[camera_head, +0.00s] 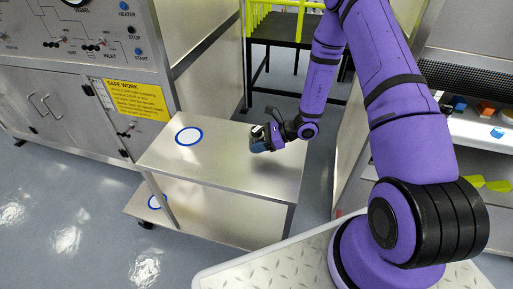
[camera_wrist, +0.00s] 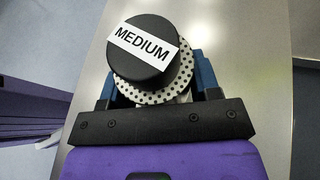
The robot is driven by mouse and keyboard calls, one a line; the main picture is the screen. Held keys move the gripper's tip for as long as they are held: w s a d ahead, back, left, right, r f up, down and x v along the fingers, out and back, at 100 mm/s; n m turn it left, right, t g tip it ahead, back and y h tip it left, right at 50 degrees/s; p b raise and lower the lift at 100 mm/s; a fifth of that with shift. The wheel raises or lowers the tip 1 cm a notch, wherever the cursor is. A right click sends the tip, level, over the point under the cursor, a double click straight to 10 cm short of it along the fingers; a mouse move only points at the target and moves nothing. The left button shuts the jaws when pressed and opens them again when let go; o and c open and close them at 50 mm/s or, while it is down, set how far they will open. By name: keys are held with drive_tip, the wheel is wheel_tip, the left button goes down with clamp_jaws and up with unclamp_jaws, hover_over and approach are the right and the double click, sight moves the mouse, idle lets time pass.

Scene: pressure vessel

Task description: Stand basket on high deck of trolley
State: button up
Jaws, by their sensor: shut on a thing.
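The basket (camera_wrist: 155,96) is a white perforated piece with a black round top (camera_wrist: 150,50) labelled MEDIUM, seen from above in the wrist view. My gripper (camera_wrist: 157,84) is shut on it, with a blue finger on each side. In the head view my gripper (camera_head: 262,140) is over the right part of the trolley's high deck (camera_head: 235,170); the basket is mostly hidden there. I cannot tell whether the basket touches the deck. A blue-ringed white circle (camera_head: 188,136) marks the high deck, left of my gripper.
A steel control cabinet (camera_head: 80,60) with a yellow SAFE WORK sign (camera_head: 137,99) stands left of the trolley. A dark table with yellow rails (camera_head: 280,28) stands behind. A bench with small coloured blocks (camera_head: 487,108) is at right. The high deck around the circle is clear.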

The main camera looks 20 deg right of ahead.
drive_tip(key=shift+w+f, duration=0.15)
drive_tip(key=shift+f, duration=1.6)
drive_tip(key=shift+f, duration=0.15)
drive_tip(key=o, duration=1)
